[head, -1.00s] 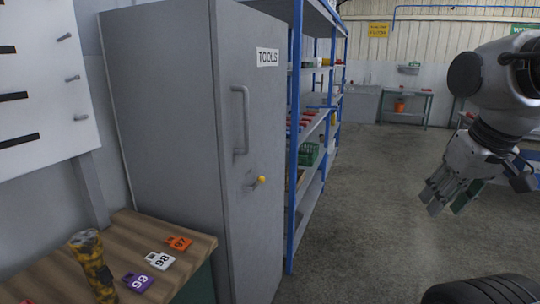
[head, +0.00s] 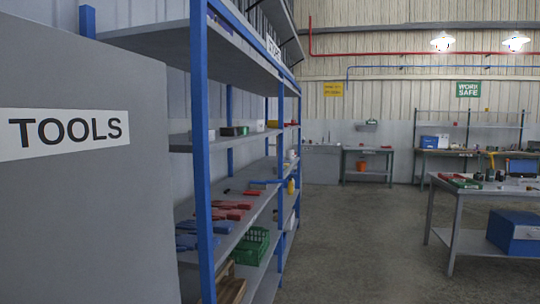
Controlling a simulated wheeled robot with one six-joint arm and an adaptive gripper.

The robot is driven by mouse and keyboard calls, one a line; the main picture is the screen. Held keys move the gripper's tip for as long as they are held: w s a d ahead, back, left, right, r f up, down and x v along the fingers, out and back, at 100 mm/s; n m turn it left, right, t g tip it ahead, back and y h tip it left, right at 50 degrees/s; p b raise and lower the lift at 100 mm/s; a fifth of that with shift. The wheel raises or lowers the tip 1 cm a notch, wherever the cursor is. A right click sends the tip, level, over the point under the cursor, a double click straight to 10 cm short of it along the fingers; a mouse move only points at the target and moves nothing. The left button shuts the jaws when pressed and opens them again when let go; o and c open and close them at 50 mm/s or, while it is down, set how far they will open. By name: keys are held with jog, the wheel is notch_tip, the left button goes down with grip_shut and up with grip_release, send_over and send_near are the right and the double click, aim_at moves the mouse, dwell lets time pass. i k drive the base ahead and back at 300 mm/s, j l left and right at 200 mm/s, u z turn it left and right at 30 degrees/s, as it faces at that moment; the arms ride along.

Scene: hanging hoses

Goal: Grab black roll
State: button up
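I cannot clearly make out a black roll. Small dark items (head: 490,175) stand on the grey worktable (head: 456,194) at the right, too small to tell apart. My gripper is not in view now.
A grey cabinet marked TOOLS (head: 80,215) fills the near left. A blue-posted shelf (head: 203,150) beside it holds red-handled tools (head: 230,206) and a green crate (head: 252,244). A blue box (head: 515,232) sits on the worktable's lower shelf. The floor (head: 365,235) between is clear.

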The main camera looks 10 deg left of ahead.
aim_at(227, 130)
jog(key=i+u, duration=0.2)
jog(key=i, duration=0.25)
jog(key=i+l+u, duration=0.15)
jog(key=i, duration=0.25)
jog(key=i+l+u, duration=0.2)
jog(key=i, duration=0.25)
jog(key=i+l+u, duration=0.15)
jog(key=i, duration=0.25)
